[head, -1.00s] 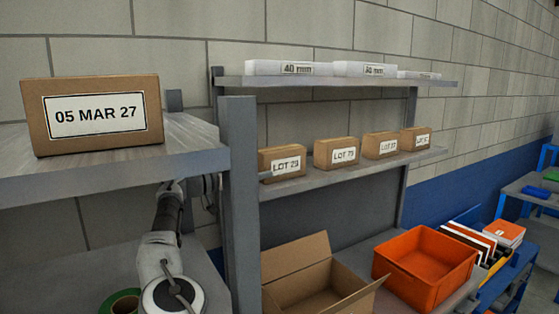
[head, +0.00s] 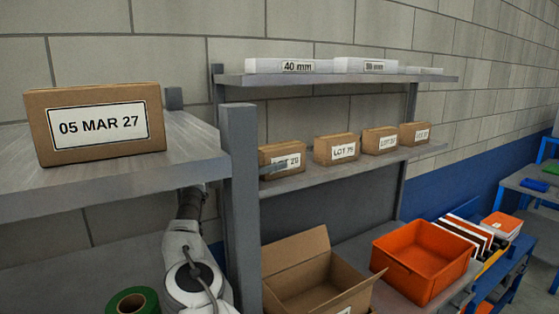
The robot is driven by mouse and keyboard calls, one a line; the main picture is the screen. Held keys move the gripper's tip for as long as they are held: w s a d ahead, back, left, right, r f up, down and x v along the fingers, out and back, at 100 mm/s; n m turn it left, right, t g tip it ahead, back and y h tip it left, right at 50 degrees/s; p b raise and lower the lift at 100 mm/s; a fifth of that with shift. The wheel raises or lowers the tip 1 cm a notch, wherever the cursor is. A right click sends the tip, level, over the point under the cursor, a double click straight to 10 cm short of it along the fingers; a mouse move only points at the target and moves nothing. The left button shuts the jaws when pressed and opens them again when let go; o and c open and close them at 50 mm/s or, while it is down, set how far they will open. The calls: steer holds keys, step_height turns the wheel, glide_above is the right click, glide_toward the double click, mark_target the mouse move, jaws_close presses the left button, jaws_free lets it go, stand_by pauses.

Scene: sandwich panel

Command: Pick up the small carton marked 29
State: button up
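The small carton marked LOT 29 (head: 291,156) is the leftmost of a row of small brown cartons on the middle shelf (head: 345,166). It stands upright, close to the grey upright post. A grey finger of my gripper (head: 277,166) shows in front of the carton's face and covers part of its label. I cannot tell whether it touches. The rest of my gripper is hidden behind the post and the near shelf, so its opening does not show.
The grey post (head: 240,190) and near shelf (head: 190,160), with a carton marked 05 MAR 27 (head: 97,122), stand in front of my arm. Other LOT cartons (head: 337,148) are to the right. Below are an open cardboard box (head: 305,275), an orange bin (head: 425,260) and green tape (head: 133,303).

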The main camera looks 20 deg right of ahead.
steer(key=c, duration=0.6)
steer(key=shift+c, duration=0.2)
steer(key=shift+r, duration=0.25)
steer(key=b, duration=0.2)
steer(key=shift+s+f+b, duration=0.1)
steer(key=shift+s+b, duration=0.25)
steer(key=shift+s, duration=0.05)
steer(key=s+b, duration=0.1)
steer(key=b, duration=0.1)
steer(key=s+b, duration=0.1)
steer(key=b, duration=0.2)
steer(key=shift+s+d+b, duration=0.3)
steer(key=shift+b, duration=0.05)
steer(key=s+d+b, duration=0.3)
steer(key=s+b, duration=1.1)
steer(key=b, duration=0.6)
steer(key=shift+s, duration=0.15)
